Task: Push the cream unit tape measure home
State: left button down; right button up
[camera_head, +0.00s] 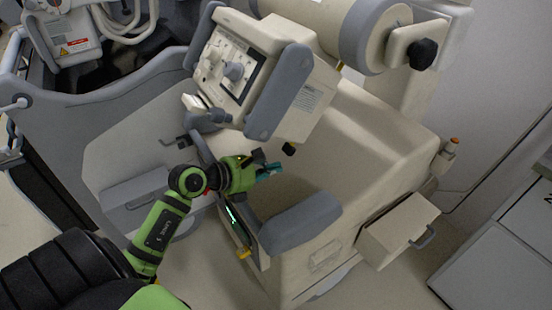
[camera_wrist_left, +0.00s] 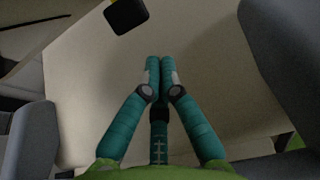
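The cream unit (camera_head: 370,120) is a large cream machine with grey bumpers and a tilted control panel. A small black block (camera_head: 289,149) shows just under the panel's lower edge. In the left wrist view a black block with a yellow edge (camera_wrist_left: 127,15) is at the top, beyond my fingertips and a little left; it may be the tape measure, but I cannot be sure. My left gripper (camera_head: 268,171) is over the unit's side, below the panel. In the left wrist view its teal fingertips (camera_wrist_left: 159,64) are together with nothing between them, apart from the block. My right gripper is out of view.
The tilted control panel (camera_head: 236,70) overhangs close above my left gripper. A grey bumper (camera_head: 300,224) lies below it to the right. An open cream drawer (camera_head: 398,228) sticks out at the unit's right side. A grey cabinet (camera_head: 500,265) stands at far right.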

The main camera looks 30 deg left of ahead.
aim_at(289, 150)
pick_arm(q)
jog(key=shift+w+d+r, duration=0.25)
jog(key=shift+w+r, duration=0.25)
jog(key=shift+r, duration=0.3)
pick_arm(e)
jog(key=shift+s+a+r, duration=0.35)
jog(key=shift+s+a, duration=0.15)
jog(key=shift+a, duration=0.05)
pick_arm(q)
jog(key=shift+w+d+r+p, duration=0.1)
jog(key=shift+w+r+p, duration=0.3)
jog(key=shift+r+p, duration=0.35)
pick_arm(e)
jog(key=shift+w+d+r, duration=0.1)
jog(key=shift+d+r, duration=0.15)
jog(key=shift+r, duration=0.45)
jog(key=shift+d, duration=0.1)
